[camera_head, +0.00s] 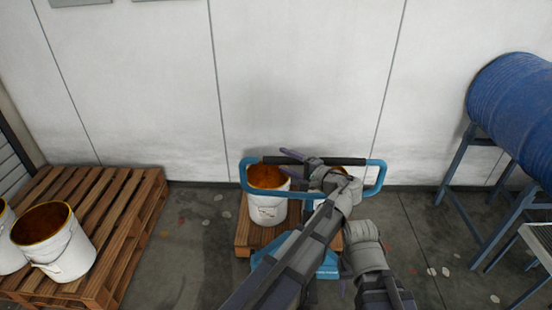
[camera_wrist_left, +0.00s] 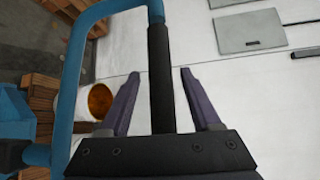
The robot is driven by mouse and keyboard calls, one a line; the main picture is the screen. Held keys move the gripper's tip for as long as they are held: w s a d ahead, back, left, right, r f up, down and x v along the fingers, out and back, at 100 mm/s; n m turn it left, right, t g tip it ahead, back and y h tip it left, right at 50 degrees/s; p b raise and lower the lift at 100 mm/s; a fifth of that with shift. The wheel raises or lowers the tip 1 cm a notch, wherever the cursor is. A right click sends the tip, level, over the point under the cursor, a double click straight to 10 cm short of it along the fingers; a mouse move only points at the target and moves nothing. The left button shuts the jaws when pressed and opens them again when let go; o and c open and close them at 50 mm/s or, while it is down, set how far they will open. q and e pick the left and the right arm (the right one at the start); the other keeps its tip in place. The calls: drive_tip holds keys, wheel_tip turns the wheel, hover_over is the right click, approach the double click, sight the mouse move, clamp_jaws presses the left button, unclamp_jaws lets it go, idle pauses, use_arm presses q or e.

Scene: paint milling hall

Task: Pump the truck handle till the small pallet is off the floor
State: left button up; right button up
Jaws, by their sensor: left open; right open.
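The pallet truck's blue loop handle (camera_head: 382,176) stands upright in front of me in the head view, with a black grip bar (camera_head: 345,161) across its top. My left gripper (camera_head: 290,163) is at this bar. In the left wrist view, the black bar (camera_wrist_left: 161,80) runs between the two spread purple fingers of my left gripper (camera_wrist_left: 157,90), which are not closed on it. My right gripper (camera_head: 365,266) hangs lower right of the handle, open and empty. The small pallet (camera_head: 243,238) is below, partly hidden by my left arm; its floor clearance cannot be told.
A white bucket (camera_head: 267,211) of brown paint stands on the small pallet. A larger pallet (camera_head: 130,215) with buckets (camera_head: 66,255) is at left. A blue drum (camera_head: 515,105) rests on a stand (camera_head: 448,165) at right. The wall (camera_head: 300,70) is close behind.

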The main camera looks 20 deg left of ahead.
use_arm(q)
drive_tip(key=shift+w+a, duration=0.1)
drive_tip(key=shift+a, duration=0.1)
drive_tip(key=shift+d, duration=0.25)
drive_tip(key=shift+c, duration=0.3)
drive_tip(key=shift+a, duration=0.15)
drive_tip(key=c, duration=0.3)
clamp_jaws()
idle(0.3)
